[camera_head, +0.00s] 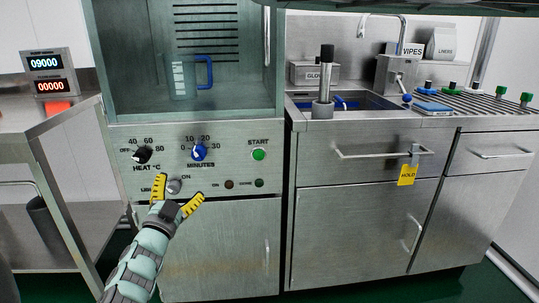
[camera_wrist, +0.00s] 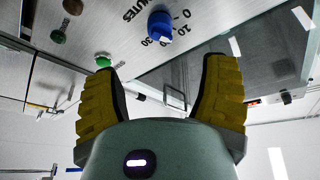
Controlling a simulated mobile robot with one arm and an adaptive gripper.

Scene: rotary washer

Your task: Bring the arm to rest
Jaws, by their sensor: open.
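My gripper (camera_head: 178,190) is open, with its two yellow fingers spread and nothing between them. It is in front of the washer's control panel (camera_head: 222,176), just below the grey ON switch (camera_head: 174,186). Whether a finger touches the panel cannot be told. In the wrist view my gripper (camera_wrist: 162,70) also shows open and empty. The blue minutes knob (camera_wrist: 160,27) and the green start button (camera_wrist: 103,60) show beyond its fingers there. The black heat knob (camera_head: 142,155) is above the gripper in the head view.
The washer's glass chamber (camera_head: 190,95) holds a blue-handled beaker (camera_head: 182,78). A steel side table (camera_head: 45,122) stands close on the left. The sink counter (camera_head: 375,128) is on the right, with a yellow HOLD tag (camera_head: 407,175) on a drawer handle. Floor shows at the lower right.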

